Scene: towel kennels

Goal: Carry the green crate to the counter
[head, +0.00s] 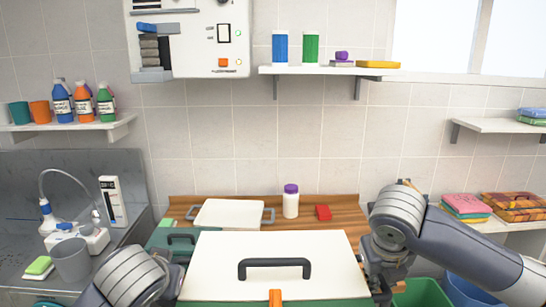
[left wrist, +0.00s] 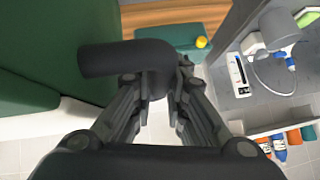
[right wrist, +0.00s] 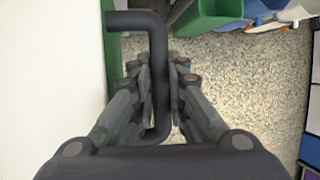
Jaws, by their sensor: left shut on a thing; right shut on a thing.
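The green crate (head: 335,302) is low in front of me in the head view, topped by a white lid with a dark bar handle (head: 274,268) and an orange latch (head: 275,297). Its green wall (left wrist: 45,60) fills the left of the left wrist view. My left gripper (left wrist: 160,85) is shut on a dark side handle (left wrist: 105,60). My right gripper (right wrist: 160,80) is shut on the opposite side handle (right wrist: 135,20). The wooden counter (head: 340,211) is beyond the crate against the tiled wall.
A sink area with a grey cup (head: 70,262) is at left. Green (head: 422,293) and blue (head: 468,290) bins stand low at right. Shelves hang above.

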